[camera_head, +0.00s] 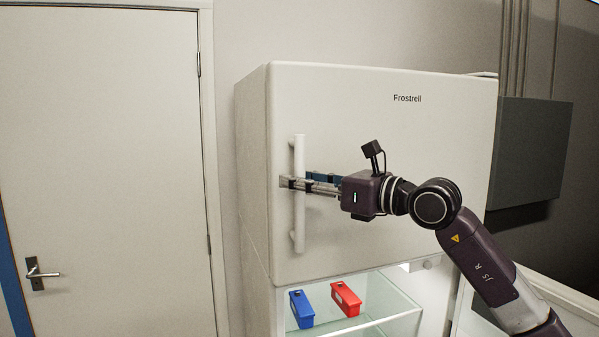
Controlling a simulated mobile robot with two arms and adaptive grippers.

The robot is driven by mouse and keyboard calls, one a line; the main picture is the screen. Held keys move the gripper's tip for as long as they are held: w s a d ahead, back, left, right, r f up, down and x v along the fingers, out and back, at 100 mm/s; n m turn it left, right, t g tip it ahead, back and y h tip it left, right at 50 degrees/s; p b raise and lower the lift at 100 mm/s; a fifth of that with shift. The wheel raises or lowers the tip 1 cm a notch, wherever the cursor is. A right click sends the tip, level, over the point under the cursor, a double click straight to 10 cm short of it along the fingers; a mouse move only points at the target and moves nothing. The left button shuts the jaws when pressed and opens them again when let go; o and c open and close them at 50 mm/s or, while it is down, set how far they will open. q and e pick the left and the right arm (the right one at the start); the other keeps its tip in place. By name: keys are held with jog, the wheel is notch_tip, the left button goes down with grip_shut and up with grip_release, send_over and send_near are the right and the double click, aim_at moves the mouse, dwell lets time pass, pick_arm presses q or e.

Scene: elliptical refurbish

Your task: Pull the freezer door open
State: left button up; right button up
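The freezer door (400,130) is the white upper door marked "Frostrell", and it looks closed. Its white vertical handle (299,225) is on the door's left side. My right gripper (293,184) reaches in from the right at the handle's mid-height. Its fingers lie across the handle, with the tips showing just past its left side. The fingers hide part of the handle, and I cannot tell whether they are closed tight on it. My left gripper is not in view.
Below, the fridge compartment is open, with a blue bin (302,309) and a red bin (346,299) on a glass shelf (385,312). A white room door (100,130) is at left. A dark grey box (533,150) hangs on the wall at right.

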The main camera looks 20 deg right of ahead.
jog(key=shift+w, duration=0.1)
jog(key=shift+c, duration=0.5)
grip_shut()
